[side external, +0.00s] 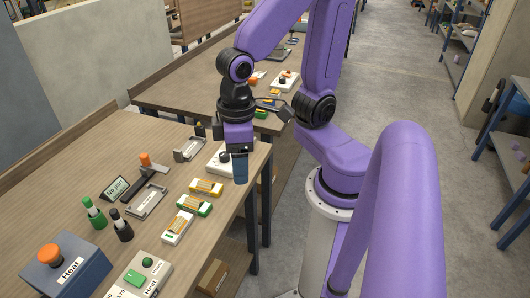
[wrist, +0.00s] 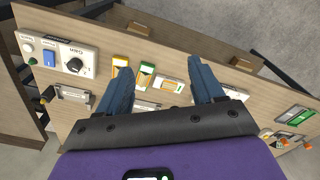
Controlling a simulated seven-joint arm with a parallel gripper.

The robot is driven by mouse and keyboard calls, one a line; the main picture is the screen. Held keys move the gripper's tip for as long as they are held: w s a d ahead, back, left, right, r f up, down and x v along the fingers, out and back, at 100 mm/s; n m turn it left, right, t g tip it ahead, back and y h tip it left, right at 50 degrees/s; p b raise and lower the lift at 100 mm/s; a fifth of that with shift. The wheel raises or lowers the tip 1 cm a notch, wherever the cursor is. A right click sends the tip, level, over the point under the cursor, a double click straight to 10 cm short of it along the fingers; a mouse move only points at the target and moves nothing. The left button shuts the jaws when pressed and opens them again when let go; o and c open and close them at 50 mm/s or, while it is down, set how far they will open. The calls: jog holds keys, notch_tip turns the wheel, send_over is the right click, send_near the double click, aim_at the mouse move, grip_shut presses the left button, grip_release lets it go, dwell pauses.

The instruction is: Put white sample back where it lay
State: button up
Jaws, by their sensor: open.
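The white sample (side external: 178,227) lies flat on the bench top, at the near end of a row with the green sample (side external: 194,205) and the yellow sample (side external: 206,187). In the wrist view the white sample (wrist: 171,82) shows between my fingers, with the green sample (wrist: 145,75) and the yellow sample (wrist: 120,65) to its left. My gripper (side external: 240,170) hangs above the bench's right edge, near the white knob box, apart from all the samples. In the wrist view my gripper (wrist: 160,67) has its two blue fingers wide apart with nothing held between them.
A metal tray (side external: 148,201) lies left of the samples, with green (side external: 93,213) and black (side external: 121,226) bottles beside it. The white knob box (side external: 221,160) stands behind the yellow sample.

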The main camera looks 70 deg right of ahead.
jog(key=s+d+n, duration=0.1)
jog(key=n, duration=0.1)
jog(key=s+n, duration=0.2)
jog(key=s+d+r+n, duration=0.1)
jog(key=n, duration=0.1)
jog(key=shift+s+d+n, duration=0.3)
jog(key=shift+s+n, duration=0.05)
jog(key=shift+n, duration=0.05)
dwell(0.8)
